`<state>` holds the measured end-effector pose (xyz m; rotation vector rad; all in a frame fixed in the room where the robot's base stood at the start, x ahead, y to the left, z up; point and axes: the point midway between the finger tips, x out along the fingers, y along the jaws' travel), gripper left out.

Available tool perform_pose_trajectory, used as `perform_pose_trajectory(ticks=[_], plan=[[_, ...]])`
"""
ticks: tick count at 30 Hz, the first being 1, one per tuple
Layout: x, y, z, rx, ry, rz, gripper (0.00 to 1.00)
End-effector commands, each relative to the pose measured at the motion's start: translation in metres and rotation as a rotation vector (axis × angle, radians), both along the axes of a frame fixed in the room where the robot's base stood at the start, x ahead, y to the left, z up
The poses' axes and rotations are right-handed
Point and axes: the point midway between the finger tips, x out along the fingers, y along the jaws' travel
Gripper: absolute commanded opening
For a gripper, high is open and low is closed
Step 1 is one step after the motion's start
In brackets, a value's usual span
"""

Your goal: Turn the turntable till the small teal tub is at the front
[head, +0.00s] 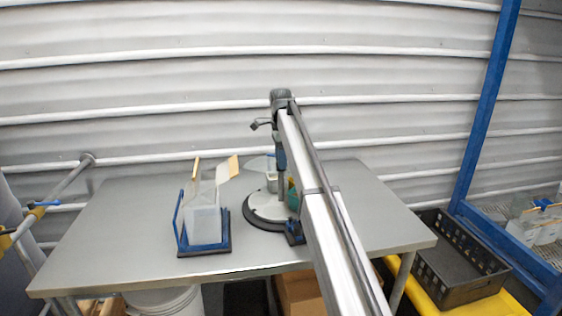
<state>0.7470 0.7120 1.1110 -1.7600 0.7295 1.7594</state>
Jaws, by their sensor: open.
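The turntable (262,210) is a pale round disc with a dark rim on the grey table, right of the table's middle. A teal tub (293,199) stands on its right side, mostly hidden behind my arm. A clear, pale container (270,177) stands toward the back of the disc. My gripper (282,198) hangs down over the turntable between the container and the teal tub. It is open; its fingertips are small and hard to make out, and I cannot tell whether they touch anything.
A blue stand with a translucent hopper (204,219) and raised tan flaps stands left of the turntable. The grey table (125,220) is clear at its left and right. A black crate (460,280) is at the lower right, beside a blue post (485,110). A corrugated wall is behind.

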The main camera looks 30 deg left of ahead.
Motion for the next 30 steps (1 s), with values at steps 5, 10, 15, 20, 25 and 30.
perform_pose_trajectory(ticks=[5, 10, 15, 20, 25, 30], plan=[[-0.0001, -0.0002, -0.0135, 0.000, 0.000, 0.033, 0.55], [0.0001, -0.0001, -0.0131, 0.000, 0.000, 0.182, 0.55], [0.0001, -0.0001, -0.0130, 0.000, 0.000, 0.349, 0.55], [0.0001, 0.0000, -0.0129, 0.000, 0.000, 0.514, 0.55], [0.0001, 0.0000, -0.0129, 0.000, 0.000, 0.690, 0.55], [0.0001, 0.0000, -0.0128, 0.000, 0.000, 0.865, 0.55]])
